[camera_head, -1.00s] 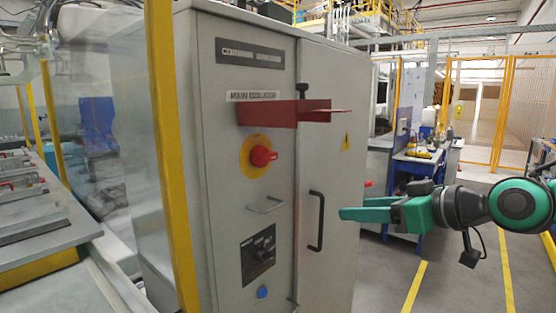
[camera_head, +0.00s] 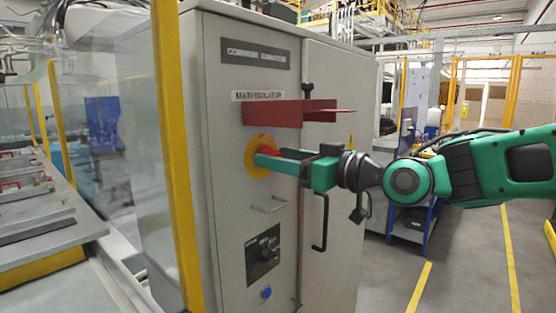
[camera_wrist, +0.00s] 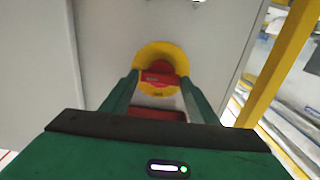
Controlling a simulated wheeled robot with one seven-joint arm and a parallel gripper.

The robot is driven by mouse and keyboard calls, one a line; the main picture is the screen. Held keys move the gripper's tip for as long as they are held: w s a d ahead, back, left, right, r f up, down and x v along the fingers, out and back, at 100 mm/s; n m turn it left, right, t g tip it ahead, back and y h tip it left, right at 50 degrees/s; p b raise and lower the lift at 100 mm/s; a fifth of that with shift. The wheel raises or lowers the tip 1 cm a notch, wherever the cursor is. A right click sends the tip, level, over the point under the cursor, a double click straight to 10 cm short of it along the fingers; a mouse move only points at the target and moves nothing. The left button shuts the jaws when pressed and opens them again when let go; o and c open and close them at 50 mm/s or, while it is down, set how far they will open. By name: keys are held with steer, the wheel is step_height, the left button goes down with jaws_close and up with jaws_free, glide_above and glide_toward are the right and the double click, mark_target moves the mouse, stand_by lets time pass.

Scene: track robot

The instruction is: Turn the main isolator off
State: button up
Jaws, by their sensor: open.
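The main isolator is a red rotary knob (camera_wrist: 158,73) on a round yellow plate (camera_head: 257,170), on the grey cabinet door below the label "MAIN ISOLATOR" (camera_head: 258,96). My gripper (camera_head: 268,158) is open and its green fingers point at the knob. In the wrist view the fingers (camera_wrist: 158,88) lie on either side of the knob, with a gap between them. I cannot tell whether a finger touches it. In the head view the fingers hide much of the knob.
A red shelf-like guard (camera_head: 290,113) juts out just above the isolator. A black door handle (camera_head: 322,222) is to the right. A yellow post (camera_head: 174,150) stands left.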

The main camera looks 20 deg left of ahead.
steer(key=shift+w+a, duration=0.25)
steer(key=shift+a, duration=0.35)
steer(key=c, duration=0.7)
steer(key=shift+n, duration=0.3)
steer(key=shift+s+f+n, duration=0.1)
steer(key=shift+f+n, duration=0.05)
steer(key=shift+n, duration=2.7)
steer(key=shift+f+n, duration=0.15)
steer(key=shift+n, duration=2.65)
steer(key=shift+s+f+n, duration=0.1)
steer(key=shift+f+n, duration=0.05)
steer(key=shift+n, duration=2.7)
